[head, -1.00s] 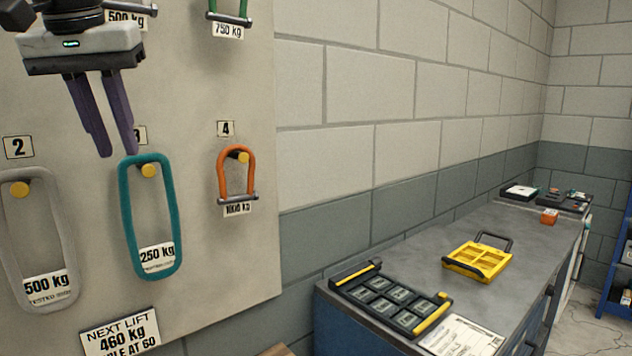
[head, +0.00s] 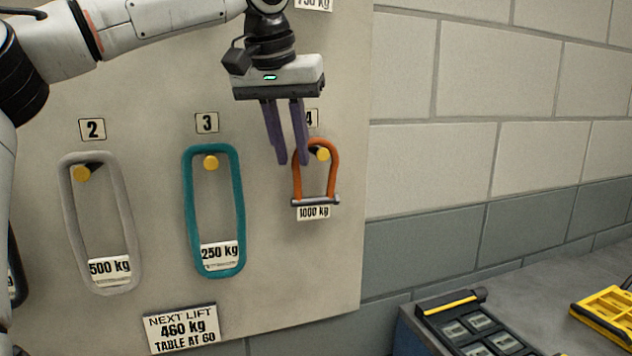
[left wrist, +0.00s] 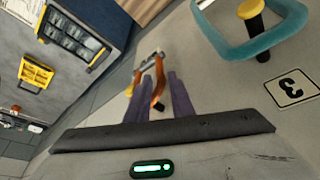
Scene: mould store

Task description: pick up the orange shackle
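The orange shackle (head: 333,171) hangs on a yellow peg under the number 4 on the pale board, its silver pin at the bottom above a "1000 kg" label. My left gripper (head: 293,162) points down in front of the shackle's upper left side, with a gap between its purple fingers; it is open and holds nothing. One finger hides part of the shackle's left side. In the left wrist view the shackle (left wrist: 158,92) shows between and beyond the fingers. Whether they touch it, I cannot tell. My right gripper is not in view.
A teal sling (head: 238,215) hangs at number 3, left of the shackle, and a grey sling (head: 69,220) at number 2. A bench (head: 545,285) with a black case (head: 452,309) stands at lower right.

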